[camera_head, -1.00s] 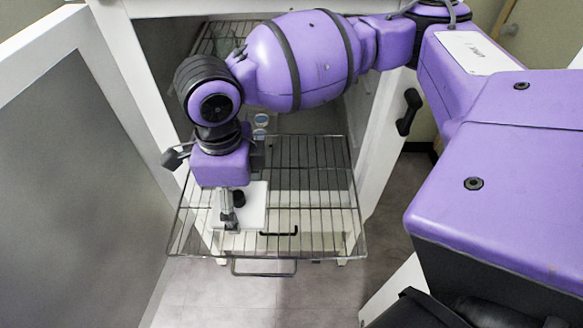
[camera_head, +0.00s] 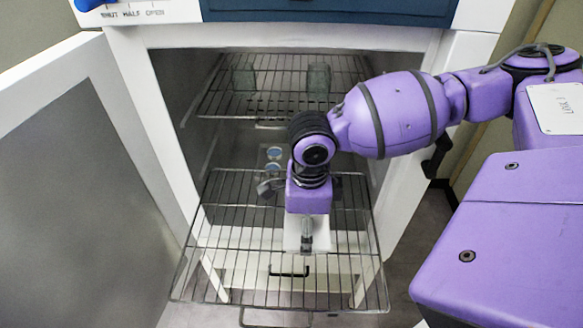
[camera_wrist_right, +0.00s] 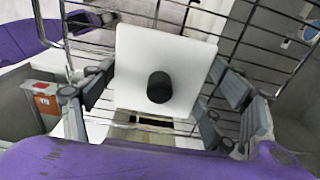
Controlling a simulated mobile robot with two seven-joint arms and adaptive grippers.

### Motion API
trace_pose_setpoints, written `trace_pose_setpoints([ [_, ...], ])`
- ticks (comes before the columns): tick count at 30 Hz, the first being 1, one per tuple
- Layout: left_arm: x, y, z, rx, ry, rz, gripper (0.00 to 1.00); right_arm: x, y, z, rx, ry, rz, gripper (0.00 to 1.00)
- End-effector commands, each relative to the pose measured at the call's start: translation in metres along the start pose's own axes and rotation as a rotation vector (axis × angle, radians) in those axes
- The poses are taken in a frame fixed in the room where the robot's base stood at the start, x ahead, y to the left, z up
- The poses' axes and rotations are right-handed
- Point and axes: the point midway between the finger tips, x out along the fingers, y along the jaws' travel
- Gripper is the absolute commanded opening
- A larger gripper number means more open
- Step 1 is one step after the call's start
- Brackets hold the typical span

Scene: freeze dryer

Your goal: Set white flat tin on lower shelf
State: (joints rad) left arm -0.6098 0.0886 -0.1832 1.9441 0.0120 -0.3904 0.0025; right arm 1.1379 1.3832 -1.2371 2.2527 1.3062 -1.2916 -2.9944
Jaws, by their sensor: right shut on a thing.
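The white flat tin (camera_wrist_right: 135,85), square with a black round knob on top, lies between the fingers of my right gripper (camera_wrist_right: 158,95) in the right wrist view. The gripper is shut on it. In the head view the tin (camera_head: 293,236) is partly hidden by the gripper (camera_head: 306,240), above the middle of the pulled-out lower wire shelf (camera_head: 235,260). I cannot tell whether the tin touches the wires. My left gripper is not in view.
An upper wire shelf (camera_head: 270,103) inside the cabinet bears glass containers (camera_head: 318,77). Small blue-topped vials (camera_head: 273,154) stand behind the gripper. The open door (camera_head: 85,180) is at left and the cabinet's white side frame (camera_head: 415,165) at right. The lower shelf's front is bare.

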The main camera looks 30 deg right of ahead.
Motion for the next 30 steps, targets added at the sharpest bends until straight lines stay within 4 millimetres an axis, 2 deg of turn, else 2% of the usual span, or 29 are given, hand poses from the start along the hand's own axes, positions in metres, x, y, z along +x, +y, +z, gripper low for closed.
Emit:
trace_pose_setpoints([
  [5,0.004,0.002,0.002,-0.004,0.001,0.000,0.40,0.013,-0.006,-0.008,0.003,0.002,0.001,0.46],
  [7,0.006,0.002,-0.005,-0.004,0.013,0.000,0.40,0.022,-0.005,-0.007,0.001,0.000,0.003,0.46],
  [11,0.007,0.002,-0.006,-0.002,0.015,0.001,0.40,0.038,-0.006,-0.007,0.002,-0.002,0.000,0.46],
  [23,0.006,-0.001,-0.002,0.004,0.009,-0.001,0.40,0.042,-0.007,-0.006,0.001,-0.003,-0.004,0.46],
  [24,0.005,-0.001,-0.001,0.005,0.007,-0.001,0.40,0.042,-0.007,-0.006,0.001,-0.003,-0.004,0.83],
  [27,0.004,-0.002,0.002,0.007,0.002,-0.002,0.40,0.042,-0.007,-0.006,0.001,-0.004,-0.005,0.96],
  [30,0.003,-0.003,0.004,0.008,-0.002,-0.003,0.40,0.042,-0.007,-0.006,0.001,-0.004,-0.005,0.98],
])
